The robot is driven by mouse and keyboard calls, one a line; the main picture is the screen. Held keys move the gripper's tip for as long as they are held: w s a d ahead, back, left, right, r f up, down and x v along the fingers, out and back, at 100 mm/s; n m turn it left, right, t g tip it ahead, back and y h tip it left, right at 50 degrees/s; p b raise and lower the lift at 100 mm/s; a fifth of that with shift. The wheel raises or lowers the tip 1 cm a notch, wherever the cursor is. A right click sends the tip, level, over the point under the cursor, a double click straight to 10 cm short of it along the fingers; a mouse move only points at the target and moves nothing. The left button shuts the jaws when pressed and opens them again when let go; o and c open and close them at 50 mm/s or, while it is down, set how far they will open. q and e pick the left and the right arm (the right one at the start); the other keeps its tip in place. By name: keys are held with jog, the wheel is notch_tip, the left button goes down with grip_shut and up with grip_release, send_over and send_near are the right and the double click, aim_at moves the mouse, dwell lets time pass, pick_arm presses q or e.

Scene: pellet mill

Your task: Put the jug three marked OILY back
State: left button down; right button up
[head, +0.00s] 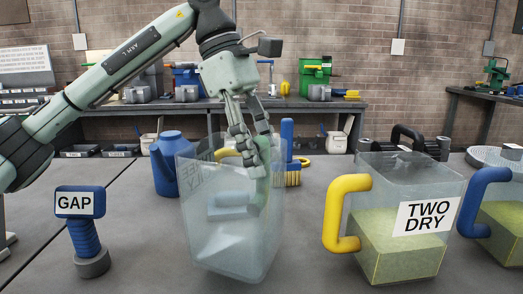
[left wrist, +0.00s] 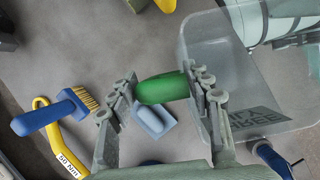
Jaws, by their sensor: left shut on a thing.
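The clear jug (head: 235,235) is in the middle of the head view, slightly tilted. Its label (head: 205,178) shows faintly and reversed through the wall; part of it also shows in the left wrist view (left wrist: 255,117), too little to read OILY. My left gripper (head: 255,140) is shut on the jug's green handle (left wrist: 162,89), with fingers on both sides of it. I see no pellets in the jug. Whether its base touches the table cannot be told. My right gripper is out of view.
Jug TWO DRY (head: 400,250), with a yellow handle and pellets, stands right; another blue-handled jug (head: 505,215) is beyond it. A GAP post (head: 85,240) stands left. A blue can (head: 168,165) and blue brush (head: 287,145) are behind. Bare table shows between GAP and the held jug.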

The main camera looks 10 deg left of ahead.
pick_arm(q)
jog(key=shift+f, duration=0.15)
jog(key=shift+f+b, duration=0.45)
jog(key=shift+f, duration=0.2)
dwell(0.4)
jog(key=shift+f+b, duration=0.35)
jog(key=shift+f, duration=0.35)
jog(key=c, duration=0.6)
grip_release()
jog(key=shift+s+f, duration=0.1)
